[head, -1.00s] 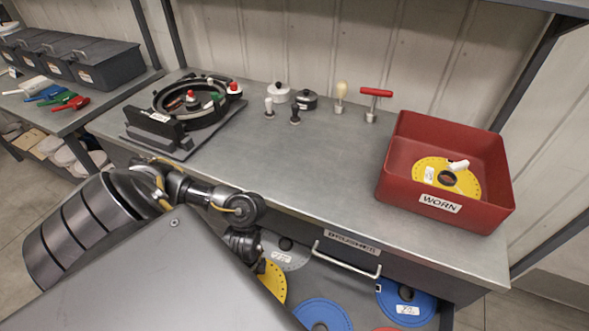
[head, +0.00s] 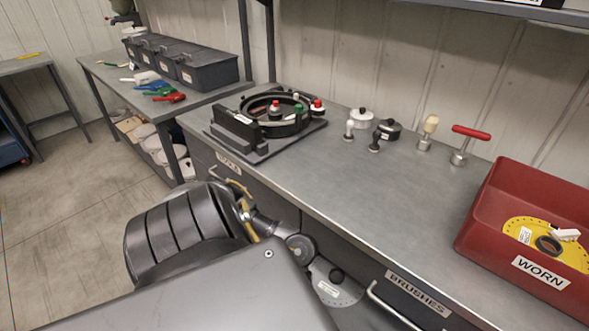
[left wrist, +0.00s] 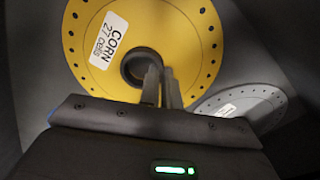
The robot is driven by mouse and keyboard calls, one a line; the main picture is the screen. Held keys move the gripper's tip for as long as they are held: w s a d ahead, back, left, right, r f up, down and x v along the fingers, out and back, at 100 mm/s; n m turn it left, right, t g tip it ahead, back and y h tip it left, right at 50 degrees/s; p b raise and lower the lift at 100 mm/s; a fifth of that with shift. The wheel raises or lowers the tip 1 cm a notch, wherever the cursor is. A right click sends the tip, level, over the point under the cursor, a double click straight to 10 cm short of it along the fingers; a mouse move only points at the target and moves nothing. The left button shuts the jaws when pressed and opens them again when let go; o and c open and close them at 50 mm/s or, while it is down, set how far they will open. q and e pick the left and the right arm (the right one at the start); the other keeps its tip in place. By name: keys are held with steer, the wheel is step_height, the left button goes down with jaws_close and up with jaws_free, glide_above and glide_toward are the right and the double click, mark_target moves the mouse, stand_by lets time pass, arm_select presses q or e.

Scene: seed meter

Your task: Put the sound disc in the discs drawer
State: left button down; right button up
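In the left wrist view a yellow disc (left wrist: 118,70), labelled CORN 27 cells, fills the upper middle. My left gripper (left wrist: 162,78) has its fingers close together across the right edge of the disc's dark hub and looks shut on it. A grey disc (left wrist: 240,105) lies to the right, at the dark wall of the drawer. In the head view this grey disc (head: 335,287) shows in the open drawer below the bench; my own body hides the left gripper and the yellow disc. Another yellow disc (head: 530,236) lies in the red WORN bin (head: 488,222). My right gripper is not in view.
On the bench are a round black meter housing (head: 275,115), small knobs (head: 375,142) and a red-handled tool (head: 465,142). A side table (head: 110,75) holds grey bins. The bench middle is clear.

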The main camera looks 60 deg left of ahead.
arm_select(q)
steer(key=shift+f, duration=0.15)
steer(key=c, duration=1.6)
jaws_free()
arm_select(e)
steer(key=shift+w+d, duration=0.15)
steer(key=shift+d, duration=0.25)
